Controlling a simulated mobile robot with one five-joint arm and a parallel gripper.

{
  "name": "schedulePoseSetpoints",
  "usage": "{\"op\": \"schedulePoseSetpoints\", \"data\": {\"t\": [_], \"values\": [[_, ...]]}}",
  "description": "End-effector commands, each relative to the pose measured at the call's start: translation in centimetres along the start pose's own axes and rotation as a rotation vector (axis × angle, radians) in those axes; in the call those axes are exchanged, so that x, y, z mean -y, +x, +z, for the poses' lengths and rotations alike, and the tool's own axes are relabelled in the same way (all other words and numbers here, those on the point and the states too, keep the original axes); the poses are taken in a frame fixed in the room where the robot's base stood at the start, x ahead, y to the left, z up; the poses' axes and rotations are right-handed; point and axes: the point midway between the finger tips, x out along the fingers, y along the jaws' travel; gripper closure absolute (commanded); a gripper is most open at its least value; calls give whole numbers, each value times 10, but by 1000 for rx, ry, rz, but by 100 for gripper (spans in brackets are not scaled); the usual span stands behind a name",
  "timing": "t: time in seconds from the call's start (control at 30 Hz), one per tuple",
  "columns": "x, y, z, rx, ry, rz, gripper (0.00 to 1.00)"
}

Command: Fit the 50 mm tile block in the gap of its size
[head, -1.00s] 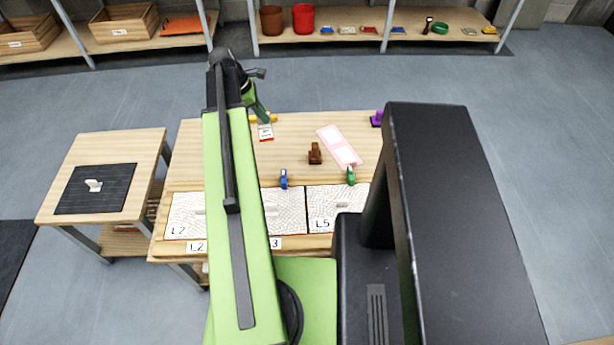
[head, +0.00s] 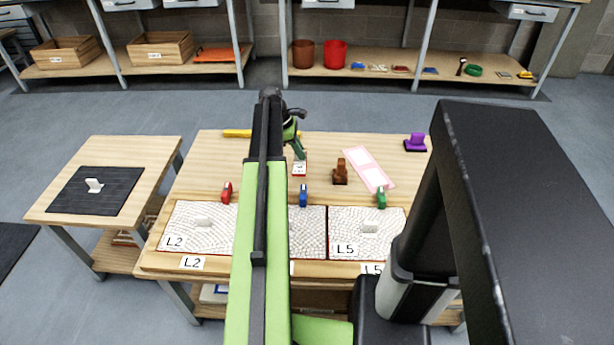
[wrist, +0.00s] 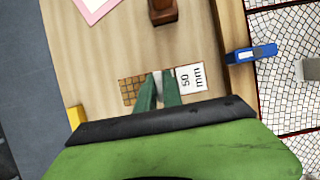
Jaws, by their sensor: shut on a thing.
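My gripper (wrist: 158,93) is shut on the tile block (wrist: 131,91), gripping a pale upright part between its green fingers. The block has a brown gridded top and a white "50 mm" label (wrist: 190,78). In the head view my gripper (head: 299,153) is over the back part of the table, with the white label (head: 299,169) below it. I cannot tell whether the block touches the wood. Mosaic panel L2 (head: 184,213) and panel L5 (head: 342,218) lie along the front. My arm hides part of the panel between them. Gap sizes are not readable.
Red (head: 227,192), blue (head: 303,196) and green (head: 381,197) clamps stand at the panels' back edge. A brown wooden piece (head: 340,177), a pink-framed card (head: 371,170) and a purple block (head: 415,142) lie right of my gripper. A side table (head: 148,160) stands left.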

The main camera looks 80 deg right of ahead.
Motion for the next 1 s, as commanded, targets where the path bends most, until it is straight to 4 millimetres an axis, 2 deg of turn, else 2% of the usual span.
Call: {"op": "schedulePoseSetpoints", "data": {"t": [0.03, 0.23, 0.47, 0.7, 0.87, 0.9, 1.0], "values": [[0, 17, -7, 0, 0, 0, 100], [0, 18, -8, 0, -1, 0, 100], [0, 52, -22, 0, -1, 0, 100], [0, 49, -21, 0, -2, 1, 100], [0, 54, -24, 0, -2, 1, 100], [0, 52, -23, 0, -2, 1, 84], [0, 52, -23, 0, -2, 1, 71]]}}
